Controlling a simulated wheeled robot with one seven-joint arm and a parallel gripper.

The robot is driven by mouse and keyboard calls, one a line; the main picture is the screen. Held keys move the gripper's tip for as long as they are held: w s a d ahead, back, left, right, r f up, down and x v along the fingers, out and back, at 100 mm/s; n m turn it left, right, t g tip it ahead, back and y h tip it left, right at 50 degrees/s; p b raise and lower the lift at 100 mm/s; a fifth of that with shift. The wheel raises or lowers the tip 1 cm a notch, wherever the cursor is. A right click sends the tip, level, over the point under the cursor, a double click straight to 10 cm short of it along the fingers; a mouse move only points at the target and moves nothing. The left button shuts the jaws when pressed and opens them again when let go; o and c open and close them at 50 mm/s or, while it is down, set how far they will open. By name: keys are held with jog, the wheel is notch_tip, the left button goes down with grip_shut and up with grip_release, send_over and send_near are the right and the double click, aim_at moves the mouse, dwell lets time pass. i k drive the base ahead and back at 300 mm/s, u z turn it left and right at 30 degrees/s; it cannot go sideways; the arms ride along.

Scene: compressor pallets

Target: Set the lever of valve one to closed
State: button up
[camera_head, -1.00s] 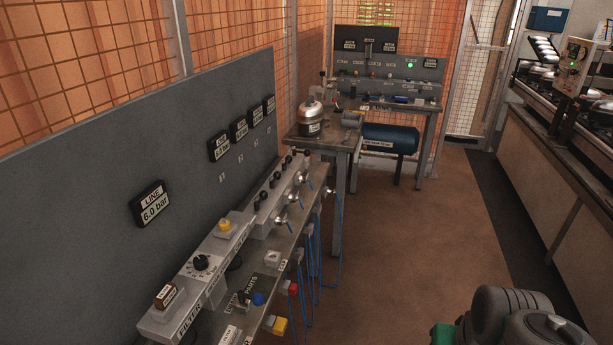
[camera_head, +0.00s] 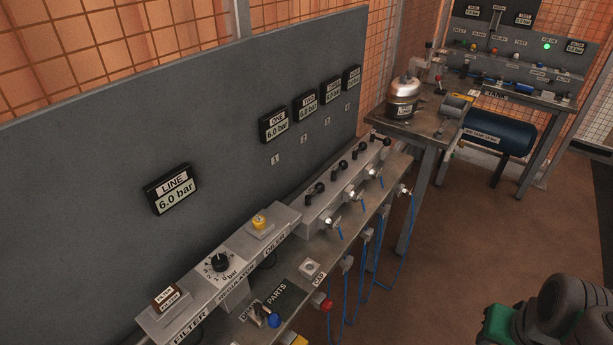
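A grey valve block (camera_head: 312,212) stands on the narrow bench along the wall panel, with several black levers in a row. The lever at its near end (camera_head: 316,189), closest to the panel number 1 (camera_head: 275,160), appears to be valve one's. Its exact setting is too small to tell. A display above it (camera_head: 273,126) reads 6.0 bar. My gripper is not in view; only part of my arm shows at the bottom right, well apart from the valves.
The regulator unit (camera_head: 219,264) with a black knob and yellow cap stands nearer on the bench. Blue hoses (camera_head: 345,290) hang at the bench's front edge. A side table (camera_head: 425,128) holds a metal vessel (camera_head: 404,97). The brown floor (camera_head: 450,240) is open to the right.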

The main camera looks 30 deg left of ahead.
aim_at(319, 186)
jog(key=u, duration=0.75)
jog(key=i, duration=0.9)
jog(key=u, duration=0.85)
